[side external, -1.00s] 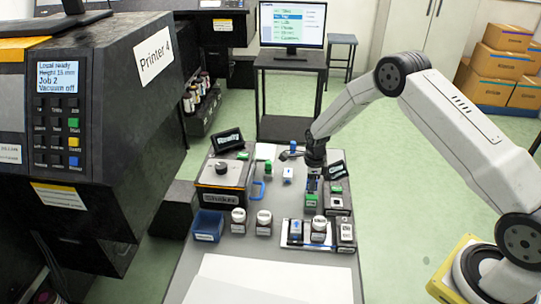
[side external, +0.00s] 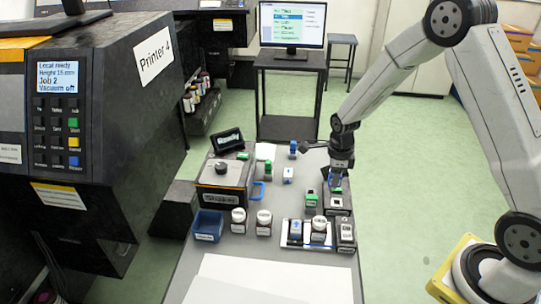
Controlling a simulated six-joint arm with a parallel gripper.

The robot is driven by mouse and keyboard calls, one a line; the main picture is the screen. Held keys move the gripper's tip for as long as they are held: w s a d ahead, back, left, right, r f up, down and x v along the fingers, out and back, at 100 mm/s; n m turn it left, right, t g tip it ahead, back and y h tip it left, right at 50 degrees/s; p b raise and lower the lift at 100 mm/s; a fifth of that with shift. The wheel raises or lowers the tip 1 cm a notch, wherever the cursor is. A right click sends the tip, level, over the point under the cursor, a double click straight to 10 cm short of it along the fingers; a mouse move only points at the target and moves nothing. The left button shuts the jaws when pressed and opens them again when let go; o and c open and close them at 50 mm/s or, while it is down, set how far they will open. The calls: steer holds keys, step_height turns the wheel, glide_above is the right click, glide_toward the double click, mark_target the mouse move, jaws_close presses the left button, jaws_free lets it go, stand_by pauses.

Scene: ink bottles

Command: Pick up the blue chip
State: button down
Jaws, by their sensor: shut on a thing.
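My gripper (side external: 337,179) points down at the right side of the table and is shut on a small blue piece, the blue chip (side external: 335,184), which shows only in part between the fingers. I cannot tell whether the chip touches that device. A dark holder with a green part (side external: 311,200) stands just left of it, with nothing gripped there.
A shaker box (side external: 222,180) and a blue bin (side external: 208,226) stand at left. White-capped bottles (side external: 264,222) stand in front, one in a white tray (side external: 294,242). A blue-topped item (side external: 293,149) is behind. White sheets (side external: 250,280) cover the near table.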

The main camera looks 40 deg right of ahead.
steer(key=shift+s+a+r, duration=0.1)
steer(key=shift+s+r, duration=0.25)
steer(key=shift+s, duration=0.4)
steer(key=shift+s+a+r, duration=0.15)
steer(key=shift+s+r, duration=0.2)
steer(key=shift+s, duration=0.45)
steer(key=shift+s+a+r, duration=0.1)
steer(key=shift+s+r, duration=0.25)
steer(key=shift+s, duration=0.4)
steer(key=shift+r, duration=0.2)
steer(key=shift+r, duration=1.25)
steer(key=w+d+f, duration=0.4)
steer(key=f, duration=0.3)
steer(key=shift+w+d+f, duration=0.15)
steer(key=shift+w+f, duration=0.15)
steer(key=shift+w, duration=0.05)
steer(key=shift+f, duration=0.15)
steer(key=shift+f, duration=2.45)
steer(key=shift+f, duration=0.65)
